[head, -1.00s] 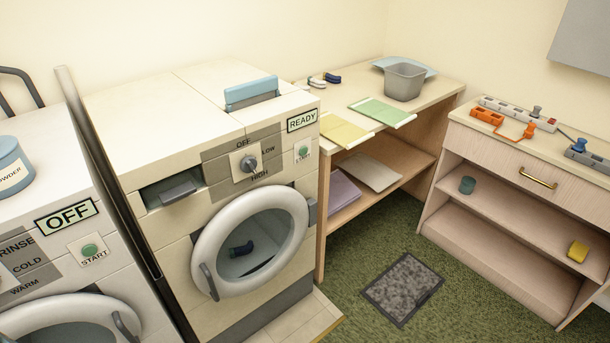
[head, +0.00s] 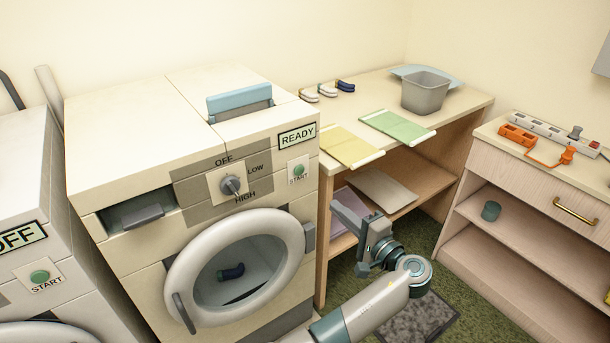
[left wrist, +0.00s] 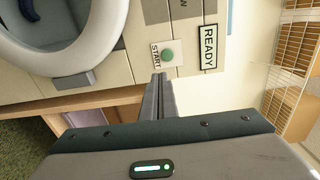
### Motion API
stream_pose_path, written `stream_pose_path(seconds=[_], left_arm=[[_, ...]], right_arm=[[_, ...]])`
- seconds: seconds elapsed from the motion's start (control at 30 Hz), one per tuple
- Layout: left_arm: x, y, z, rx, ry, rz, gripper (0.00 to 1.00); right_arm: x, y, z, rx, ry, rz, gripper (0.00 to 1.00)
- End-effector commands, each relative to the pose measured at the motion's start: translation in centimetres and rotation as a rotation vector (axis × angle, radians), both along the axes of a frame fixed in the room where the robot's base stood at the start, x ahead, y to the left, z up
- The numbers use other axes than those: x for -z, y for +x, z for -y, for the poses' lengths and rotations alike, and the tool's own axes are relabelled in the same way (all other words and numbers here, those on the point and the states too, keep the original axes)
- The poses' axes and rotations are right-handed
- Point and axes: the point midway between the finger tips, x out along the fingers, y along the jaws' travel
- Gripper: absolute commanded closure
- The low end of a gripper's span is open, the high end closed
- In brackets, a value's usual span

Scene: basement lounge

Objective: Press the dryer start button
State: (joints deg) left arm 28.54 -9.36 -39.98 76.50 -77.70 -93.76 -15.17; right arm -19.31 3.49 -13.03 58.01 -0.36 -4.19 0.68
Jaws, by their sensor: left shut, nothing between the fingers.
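The dryer (head: 120,135) is a cream front-loading machine with its round door (head: 177,265) shut and a dark item seen through the glass. Its green start button (head: 298,170) sits on a white plate marked START, below a READY display (head: 297,137). The button also shows in the left wrist view (left wrist: 168,55). My left gripper (head: 336,199) is shut and empty, to the right of and below the button in the head view. In the left wrist view its fingertips (left wrist: 159,77) point toward the button's plate; I cannot tell the gap. My right gripper is not in view.
The washer (head: 30,200), with its OFF display and own start button (head: 39,276), stands at the left. A wooden table (head: 470,105) with folded cloths and a grey bin (head: 425,92) stands right of the dryer. A drawer cabinet (head: 530,175) is further right.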

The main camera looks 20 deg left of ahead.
Motion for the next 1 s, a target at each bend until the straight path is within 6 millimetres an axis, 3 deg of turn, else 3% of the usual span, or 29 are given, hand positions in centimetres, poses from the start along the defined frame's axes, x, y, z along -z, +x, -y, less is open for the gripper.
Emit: stream_pose_path(seconds=[0.13,0.63,0.87,1.0], left_arm=[[-1.6,-0.3,0.2,-0.017,0.007,0.033,1.0],[-1.7,0.1,-0.3,-0.018,0.009,0.032,1.0],[-1.8,1.5,-2.2,-0.019,0.009,0.032,1.0],[-1.9,2.9,-3.9,-0.019,0.011,0.032,1.0]], right_arm=[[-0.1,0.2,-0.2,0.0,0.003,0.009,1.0],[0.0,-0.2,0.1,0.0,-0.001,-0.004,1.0],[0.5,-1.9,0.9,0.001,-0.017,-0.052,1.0],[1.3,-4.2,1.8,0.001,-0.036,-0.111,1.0]])
